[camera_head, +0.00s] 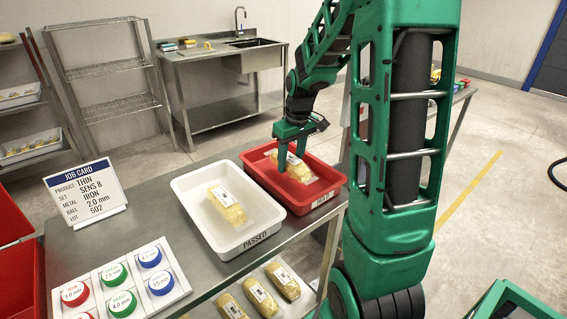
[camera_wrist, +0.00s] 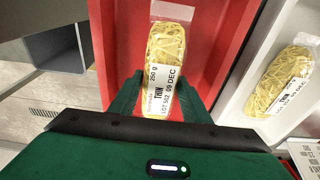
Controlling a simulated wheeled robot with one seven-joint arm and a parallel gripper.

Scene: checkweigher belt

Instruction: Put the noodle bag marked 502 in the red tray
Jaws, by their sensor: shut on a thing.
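My gripper (camera_head: 289,152) is shut on a yellow noodle bag (camera_head: 299,172) with a white label, over the inside of the red tray (camera_head: 258,190). In the wrist view the held bag (camera_wrist: 166,45) lies lengthwise between the green fingers (camera_wrist: 161,88), and its label reads THIN, 250 g, LOT 502, 09 DEC. The red tray's floor (camera_wrist: 118,25) shows behind the bag. I cannot tell whether the bag touches that floor. My fingers hide part of the bag in the head view.
A white tray (camera_head: 180,187) marked PASSED stands to the left with another noodle bag (camera_head: 227,205) in it. Several bags (camera_head: 250,297) lie in front. A job card (camera_head: 85,193) reading lot 502 and a board of coloured discs (camera_head: 130,251) are at left.

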